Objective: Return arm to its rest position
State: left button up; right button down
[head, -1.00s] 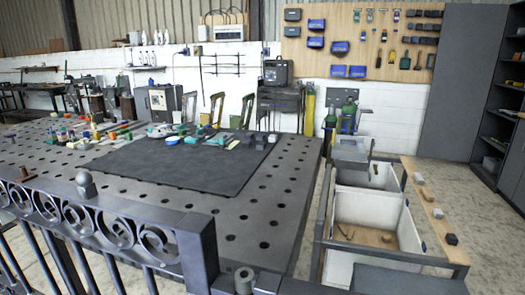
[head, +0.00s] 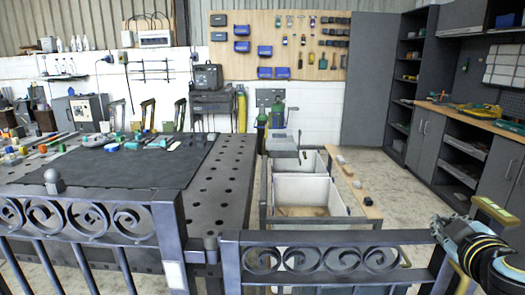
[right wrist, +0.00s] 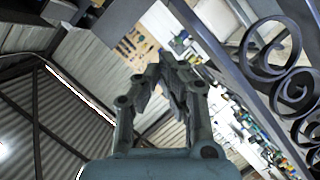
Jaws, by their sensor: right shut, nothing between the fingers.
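The scroll gate panel (head: 325,259) stands low across the front in the head view, with dark metal scrolls between its rails. It lines up closely with the scroll fence (head: 95,220) on the left. My right gripper (head: 440,226) is at the right end of the gate panel, close to its end post; I cannot tell whether they touch. In the right wrist view my right gripper (right wrist: 172,72) is shut and empty, with dark scrolls (right wrist: 275,75) to its right. My left gripper is not in view.
A perforated metal table (head: 232,175) with a dark mat stands behind the fence. White bins (head: 305,190) in a frame stand behind the gate. Grey cabinets and a workbench (head: 470,112) line the right side. Open floor (head: 385,185) lies between the bins and cabinets.

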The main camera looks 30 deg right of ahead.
jog(key=s+a+f+m+g+y, duration=0.1)
jog(key=s+a+f+g+y, duration=0.15)
jog(key=a, duration=0.25)
jog(key=s+a+f+m+g+y, duration=0.1)
jog(key=s+a+f+g+y, duration=0.1)
jog(key=s+a+f+g, duration=0.3)
jog(key=w+a+r+n+y, duration=0.15)
jog(key=a+y, duration=0.45)
jog(key=a, duration=0.9)
notch_tip(320, 180, down, 35)
jog(key=s+d+b, duration=0.2)
jog(key=b, duration=0.5)
pick_arm(q)
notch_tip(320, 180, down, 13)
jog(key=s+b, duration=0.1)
jog(key=b, duration=0.4)
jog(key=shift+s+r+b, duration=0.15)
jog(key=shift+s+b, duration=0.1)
jog(key=shift+b, duration=0.05)
pick_arm(e)
jog(key=s+d+f+g, duration=0.1)
jog(key=s+f, duration=1.7)
jog(key=f, duration=0.2)
jog(key=shift+s+f+g, duration=0.15)
jog(key=shift+f+g, duration=0.1)
jog(key=shift+g, duration=0.1)
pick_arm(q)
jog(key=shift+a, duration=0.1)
pick_arm(e)
jog(key=shift+d, duration=0.2)
